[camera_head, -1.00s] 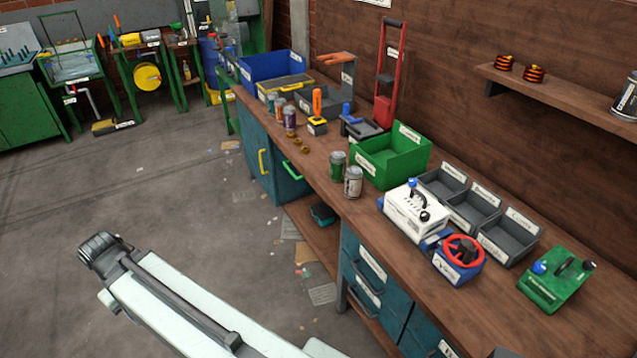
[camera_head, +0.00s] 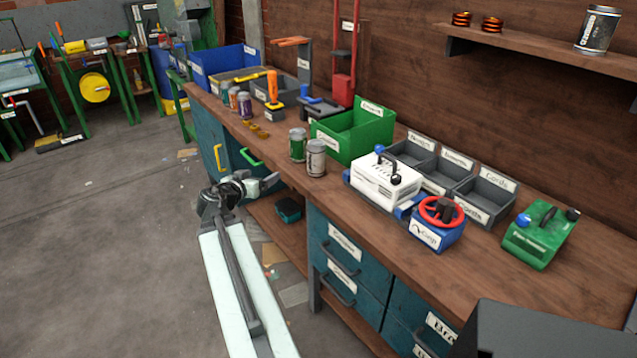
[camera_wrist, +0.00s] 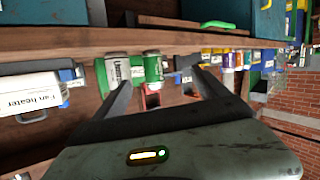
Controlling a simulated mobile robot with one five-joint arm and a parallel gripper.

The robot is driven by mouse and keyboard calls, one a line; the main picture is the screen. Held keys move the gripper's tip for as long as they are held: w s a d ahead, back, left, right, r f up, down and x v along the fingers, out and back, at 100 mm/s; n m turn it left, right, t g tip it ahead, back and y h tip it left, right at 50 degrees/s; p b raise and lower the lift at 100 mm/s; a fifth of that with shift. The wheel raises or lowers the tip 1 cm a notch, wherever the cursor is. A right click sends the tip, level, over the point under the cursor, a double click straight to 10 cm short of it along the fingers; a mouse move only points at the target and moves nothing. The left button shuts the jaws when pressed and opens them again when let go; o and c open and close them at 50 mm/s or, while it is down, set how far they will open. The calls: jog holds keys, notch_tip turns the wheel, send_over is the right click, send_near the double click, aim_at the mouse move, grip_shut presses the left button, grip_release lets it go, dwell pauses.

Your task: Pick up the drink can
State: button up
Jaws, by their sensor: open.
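Two drink cans stand upright close together near the bench's front edge: a pale grey one (camera_head: 316,158) and a green one (camera_head: 297,145) just behind it. In the wrist view the grey can (camera_wrist: 118,70) and the green can (camera_wrist: 152,67) show ahead of the fingers, the grey one partly behind a finger. My gripper (camera_head: 262,184) is off the bench's front edge, to the left of both cans and apart from them. In the wrist view its fingers (camera_wrist: 163,78) are spread with nothing between them. Several smaller coloured cans (camera_head: 244,106) stand farther along the bench.
A green bin (camera_head: 352,142) stands close behind the cans. A white box (camera_head: 385,182), a red-wheeled valve (camera_head: 440,215) and grey trays (camera_head: 482,198) are to the right. A tall can (camera_head: 598,28) is on the wall shelf. The floor (camera_head: 100,260) at left is clear.

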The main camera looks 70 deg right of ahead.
aim_at(313, 154)
jog(key=s+d+h+b, duration=0.1)
jog(key=s+d, duration=0.2)
jog(key=s, duration=0.1)
jog(key=s+d+m+h+b, duration=0.1)
jog(key=s+d, duration=0.2)
jog(key=s+d+r+m+g+h+b, duration=0.1)
jog(key=s+d, duration=0.2)
jog(key=s, duration=0.1)
jog(key=shift+s+d, duration=0.25)
jog(key=shift+s, duration=0.05)
jog(key=shift+d+r, duration=0.15)
jog(key=shift+d, duration=0.3)
jog(key=d, duration=0.7)
jog(key=shift+s+r+p, duration=0.2)
jog(key=shift+r+p, duration=0.15)
jog(key=shift+p, duration=0.05)
jog(key=shift+c, duration=0.2)
jog(key=c, duration=1.3)
jog(key=shift+c, duration=0.3)
jog(key=shift+r, duration=0.1)
